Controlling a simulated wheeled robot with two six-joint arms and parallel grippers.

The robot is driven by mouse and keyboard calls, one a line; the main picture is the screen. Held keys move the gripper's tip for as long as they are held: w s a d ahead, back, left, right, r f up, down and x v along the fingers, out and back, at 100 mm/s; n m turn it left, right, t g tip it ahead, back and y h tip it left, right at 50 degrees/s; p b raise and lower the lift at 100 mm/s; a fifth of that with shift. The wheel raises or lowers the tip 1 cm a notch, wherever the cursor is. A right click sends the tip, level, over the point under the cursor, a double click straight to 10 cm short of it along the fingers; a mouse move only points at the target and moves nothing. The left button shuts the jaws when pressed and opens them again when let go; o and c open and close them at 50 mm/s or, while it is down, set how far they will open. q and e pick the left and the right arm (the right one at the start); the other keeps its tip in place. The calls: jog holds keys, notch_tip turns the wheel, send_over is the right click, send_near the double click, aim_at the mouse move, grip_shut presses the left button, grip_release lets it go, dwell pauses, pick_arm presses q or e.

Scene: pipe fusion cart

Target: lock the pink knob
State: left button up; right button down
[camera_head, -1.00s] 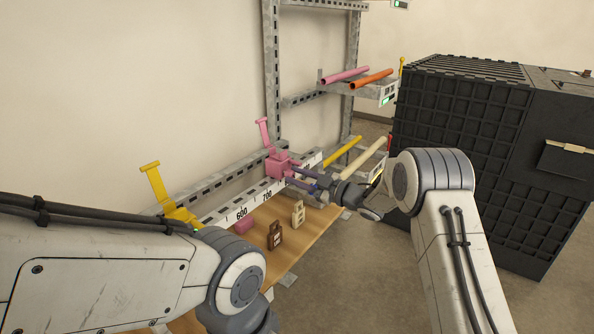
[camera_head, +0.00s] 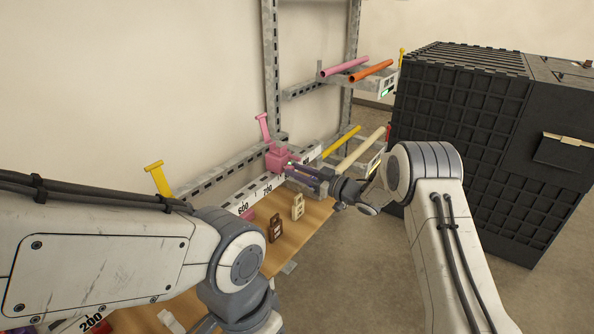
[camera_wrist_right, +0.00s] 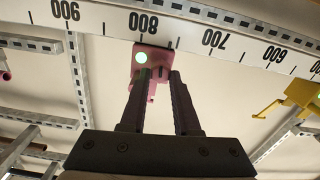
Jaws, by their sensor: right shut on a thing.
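The pink clamp (camera_head: 276,160) sits on the numbered rail with its pink handle (camera_head: 262,127) standing up and tilted.
A yellow clamp (camera_head: 158,178) stands further left along the white numbered rail (camera_head: 240,203). Brown (camera_head: 275,228) and cream (camera_head: 298,206) tags are on the wooden shelf. Coloured pipes (camera_head: 345,66) rest on the rack behind. A black cabinet (camera_head: 470,150) stands at the right.

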jog(key=shift+f, duration=0.15)
jog(key=c, duration=0.6)
grip_release()
jog(key=shift+c, duration=0.2)
jog(key=b+v, duration=0.1)
jog(key=v, duration=0.9)
jog(key=shift+s+d, duration=0.15)
jog(key=shift+s, duration=0.05)
